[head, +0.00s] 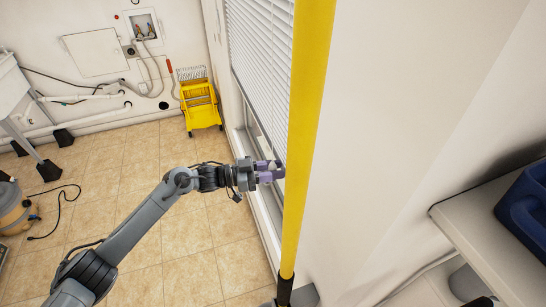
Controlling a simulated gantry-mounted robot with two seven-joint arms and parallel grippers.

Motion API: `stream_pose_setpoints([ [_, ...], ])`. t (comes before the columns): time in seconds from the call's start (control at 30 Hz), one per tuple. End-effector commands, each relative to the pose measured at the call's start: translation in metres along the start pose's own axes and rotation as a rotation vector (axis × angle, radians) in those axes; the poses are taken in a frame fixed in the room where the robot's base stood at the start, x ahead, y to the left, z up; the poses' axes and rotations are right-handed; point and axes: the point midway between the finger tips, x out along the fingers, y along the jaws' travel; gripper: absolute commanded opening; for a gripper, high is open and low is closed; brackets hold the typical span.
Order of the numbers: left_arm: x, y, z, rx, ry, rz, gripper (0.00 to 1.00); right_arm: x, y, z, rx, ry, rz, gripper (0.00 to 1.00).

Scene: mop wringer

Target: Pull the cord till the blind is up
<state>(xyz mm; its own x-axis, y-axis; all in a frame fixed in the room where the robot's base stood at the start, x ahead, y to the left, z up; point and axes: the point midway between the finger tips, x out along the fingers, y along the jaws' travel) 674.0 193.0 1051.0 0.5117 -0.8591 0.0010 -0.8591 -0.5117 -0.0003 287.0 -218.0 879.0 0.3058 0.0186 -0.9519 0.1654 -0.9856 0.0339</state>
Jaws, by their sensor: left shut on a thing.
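The white slatted blind (262,65) hangs over the window on the right wall; its lower edge slants down toward the yellow pole, and window glass shows below it. My left gripper (279,171) is at the window, just left of the yellow pole and near the blind's lower near corner. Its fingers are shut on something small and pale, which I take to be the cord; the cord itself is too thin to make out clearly. The pole hides the near side of the blind. My right gripper is not in view.
A yellow pole (302,130) stands upright close in front of me. A yellow mop wringer bucket (200,108) stands by the far wall. A shelf with a blue container (525,210) is at the right. The tiled floor (150,150) is mostly clear.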

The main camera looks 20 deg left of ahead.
Motion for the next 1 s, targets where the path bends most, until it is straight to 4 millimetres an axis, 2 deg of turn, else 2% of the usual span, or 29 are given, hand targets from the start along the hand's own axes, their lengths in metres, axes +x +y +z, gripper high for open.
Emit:
stream_pose_setpoints([
  [0.03, -0.001, 0.000, 0.032, -0.005, -0.004, -0.002, 0.00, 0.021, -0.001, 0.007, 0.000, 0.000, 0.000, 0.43],
  [0.1, -0.001, 0.000, 0.054, -0.004, -0.004, -0.002, 0.00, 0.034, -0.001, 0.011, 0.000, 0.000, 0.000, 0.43],
  [0.3, 0.000, 0.000, 0.105, -0.003, -0.004, -0.001, 0.00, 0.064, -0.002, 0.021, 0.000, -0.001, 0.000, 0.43],
  [0.4, -0.001, 0.000, 0.122, -0.003, -0.005, -0.001, 0.00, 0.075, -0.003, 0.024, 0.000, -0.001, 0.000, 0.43],
  [0.63, 0.000, 0.000, 0.142, -0.003, -0.004, 0.000, 0.00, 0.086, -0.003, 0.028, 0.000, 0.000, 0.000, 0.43],
  [1.0, 0.000, 0.000, 0.145, -0.002, -0.004, 0.000, 0.00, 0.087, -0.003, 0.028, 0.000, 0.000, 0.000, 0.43],
])
